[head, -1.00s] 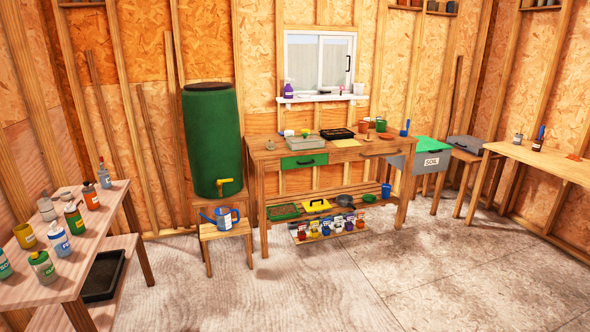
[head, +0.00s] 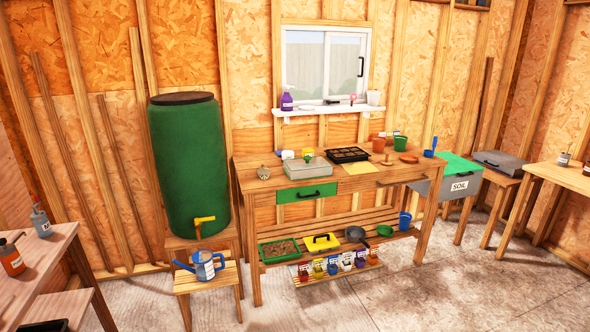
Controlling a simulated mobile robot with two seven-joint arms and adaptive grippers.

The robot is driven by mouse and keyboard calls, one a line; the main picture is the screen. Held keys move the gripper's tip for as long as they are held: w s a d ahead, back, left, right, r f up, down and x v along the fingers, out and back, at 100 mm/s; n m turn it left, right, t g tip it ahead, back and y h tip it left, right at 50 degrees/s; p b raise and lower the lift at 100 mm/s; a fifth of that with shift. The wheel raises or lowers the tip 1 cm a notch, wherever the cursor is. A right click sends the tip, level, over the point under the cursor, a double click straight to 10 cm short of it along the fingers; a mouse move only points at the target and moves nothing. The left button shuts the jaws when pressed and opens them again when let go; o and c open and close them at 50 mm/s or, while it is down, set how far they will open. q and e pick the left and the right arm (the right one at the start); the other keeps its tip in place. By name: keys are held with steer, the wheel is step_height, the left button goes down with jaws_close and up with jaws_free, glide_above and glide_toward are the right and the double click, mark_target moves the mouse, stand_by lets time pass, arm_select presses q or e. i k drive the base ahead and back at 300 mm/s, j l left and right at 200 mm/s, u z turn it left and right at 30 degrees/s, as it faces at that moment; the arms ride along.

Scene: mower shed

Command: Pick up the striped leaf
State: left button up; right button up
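I cannot make out a striped leaf in the head view. The wooden potting bench (head: 400,177) stands against the back wall below the window. Neither of my grippers is in view.
A green barrel (head: 190,165) stands on a wooden stand left of the bench. A blue watering can (head: 206,265) sits on a low stool (head: 209,284). A side table (head: 38,250) is at the left. The floor (head: 400,300) in front is clear.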

mark_target(264, 172)
steer(key=i, duration=1.55)
